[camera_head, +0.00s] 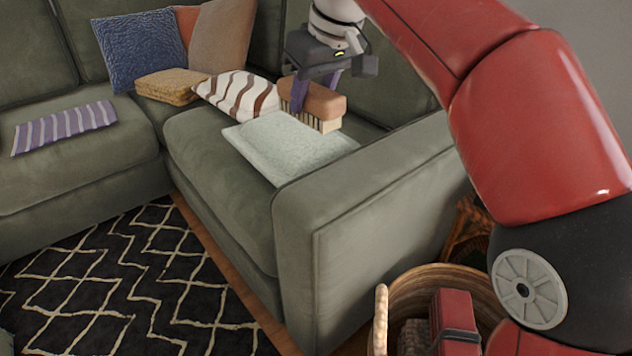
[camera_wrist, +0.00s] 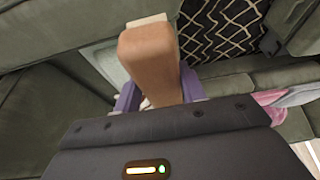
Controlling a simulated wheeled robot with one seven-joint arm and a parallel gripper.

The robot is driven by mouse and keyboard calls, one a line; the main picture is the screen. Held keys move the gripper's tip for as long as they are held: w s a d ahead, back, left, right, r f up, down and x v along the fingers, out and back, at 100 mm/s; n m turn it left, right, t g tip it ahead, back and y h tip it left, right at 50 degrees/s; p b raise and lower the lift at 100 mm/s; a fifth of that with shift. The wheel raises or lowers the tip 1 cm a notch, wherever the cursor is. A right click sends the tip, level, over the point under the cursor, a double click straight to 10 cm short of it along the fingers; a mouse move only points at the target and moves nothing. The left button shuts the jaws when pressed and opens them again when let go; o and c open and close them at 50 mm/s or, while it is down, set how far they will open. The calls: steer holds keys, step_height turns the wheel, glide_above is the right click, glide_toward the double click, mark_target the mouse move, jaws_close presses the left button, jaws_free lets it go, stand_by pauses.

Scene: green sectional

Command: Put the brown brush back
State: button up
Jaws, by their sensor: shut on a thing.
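The brown brush (camera_head: 325,101), with a wooden back and pale bristles pointing down, is held by my gripper (camera_head: 314,93) above the right seat of the green sectional. In the wrist view the brush (camera_wrist: 152,60) extends forward between the purple fingers of my gripper (camera_wrist: 158,95). My gripper is shut on it. The brush is over or just behind the pale green folded cloth (camera_head: 290,142) on the seat; I cannot tell whether it touches anything below. The fingertips are partly hidden by the brush.
A wicker basket (camera_head: 400,285) holding a red item (camera_head: 453,318) stands on the floor beyond the sofa's armrest (camera_head: 375,195). A striped pillow (camera_head: 235,94), a tan folded item (camera_head: 170,87) and a purple striped cloth (camera_head: 65,126) lie on the sofa. A patterned rug (camera_head: 130,285) covers the floor.

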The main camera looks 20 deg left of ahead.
mark_target(337, 117)
step_height(337, 117, down, 16)
steer(key=b, duration=0.4)
steer(key=shift+r+b, duration=0.15)
steer(key=shift+b, duration=0.2)
steer(key=o, duration=0.9)
steer(key=shift+o, duration=0.2)
steer(key=shift+d+r, duration=0.1)
steer(key=shift+r, duration=0.2)
steer(key=p+v, duration=0.3)
steer(key=v, duration=0.8)
steer(key=shift+s+d+r, duration=0.1)
steer(key=shift+s+r, duration=0.05)
